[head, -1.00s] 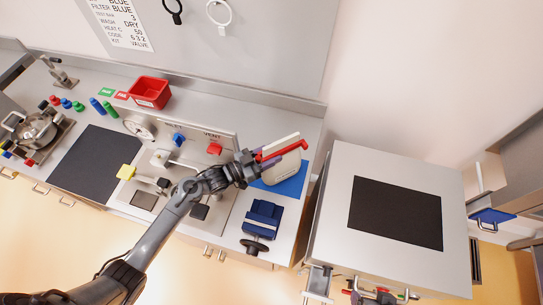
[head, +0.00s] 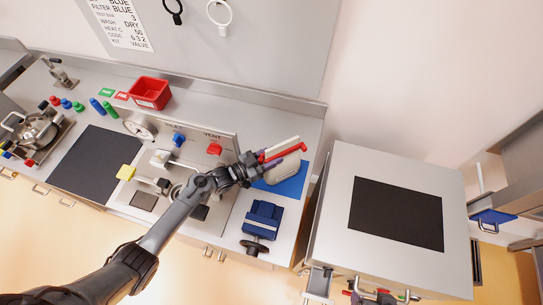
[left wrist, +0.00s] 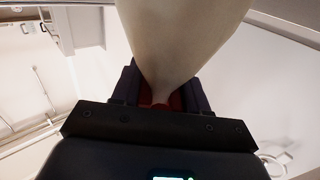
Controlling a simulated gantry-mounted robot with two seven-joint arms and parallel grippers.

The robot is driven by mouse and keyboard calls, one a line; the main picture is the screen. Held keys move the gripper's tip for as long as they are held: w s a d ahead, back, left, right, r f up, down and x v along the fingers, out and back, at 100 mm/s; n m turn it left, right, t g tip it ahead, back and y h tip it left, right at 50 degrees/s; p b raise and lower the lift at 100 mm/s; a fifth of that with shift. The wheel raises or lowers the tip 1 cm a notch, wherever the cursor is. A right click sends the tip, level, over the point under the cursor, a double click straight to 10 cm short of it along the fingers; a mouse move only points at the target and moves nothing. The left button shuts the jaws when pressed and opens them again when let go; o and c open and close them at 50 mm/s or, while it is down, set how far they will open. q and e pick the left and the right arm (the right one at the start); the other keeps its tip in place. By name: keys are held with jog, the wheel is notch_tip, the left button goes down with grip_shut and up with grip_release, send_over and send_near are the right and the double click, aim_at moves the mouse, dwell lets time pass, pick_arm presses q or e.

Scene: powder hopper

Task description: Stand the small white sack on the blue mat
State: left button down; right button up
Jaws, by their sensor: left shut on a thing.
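The small white sack (head: 283,172) is cream-coloured and shows over the upper part of the blue mat (head: 290,189) in the head view. My left gripper (head: 267,166) is shut on the sack's narrow neck. In the left wrist view the pale sack (left wrist: 180,35) widens away from the jaws (left wrist: 160,103). I cannot tell whether the sack's base touches the mat. My right gripper is not in view.
A dark blue vise-like fixture (head: 262,219) stands just in front of the mat. A panel with a red knob (head: 214,149) and other controls lies left of it. A grey cabinet with a black pad (head: 395,212) stands to the right, across a gap.

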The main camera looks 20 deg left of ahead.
pick_arm(q)
jog(key=shift+f, duration=0.1)
jog(key=c, duration=0.6)
grip_release()
jog(key=shift+b+v, duration=0.35)
jog(key=shift+v, duration=3.4)
